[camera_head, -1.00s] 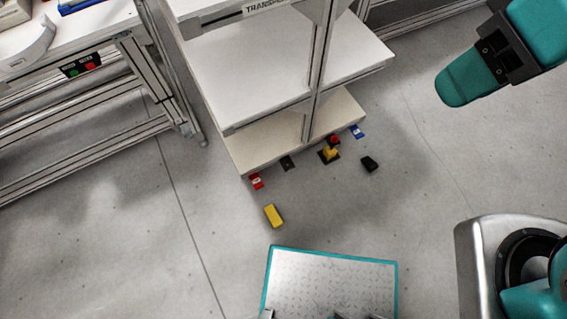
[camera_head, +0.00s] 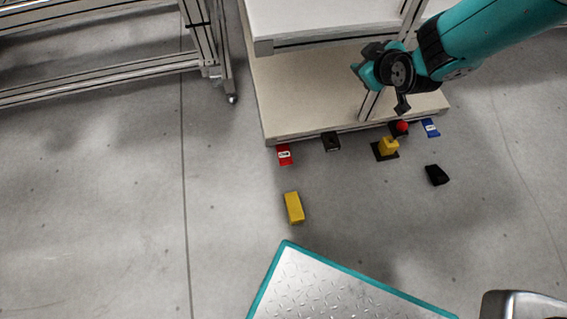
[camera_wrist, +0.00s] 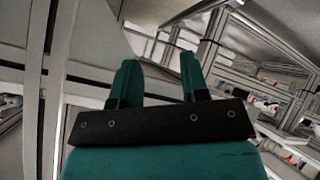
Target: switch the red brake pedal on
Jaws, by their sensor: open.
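A small red block-like piece with a white label (camera_head: 285,155), which looks like the red brake pedal, sits on the floor at the front left of the shelf. Whether it is pressed is too small to tell. My gripper shows in the wrist view (camera_wrist: 158,60) with its two teal fingers apart and nothing between them. In the head view my arm's end is at the upper right, above and to the right of the red pedal and well apart from it. The fingers are not clear in that view.
Along the shelf's base (camera_head: 330,90) stand a black piece (camera_head: 331,141), a yellow piece on a black plate (camera_head: 389,147), a red knob (camera_head: 402,126) and a blue labelled piece (camera_head: 430,127). A yellow block (camera_head: 294,208) and black wedge (camera_head: 437,175) lie nearer. Floor at left is clear.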

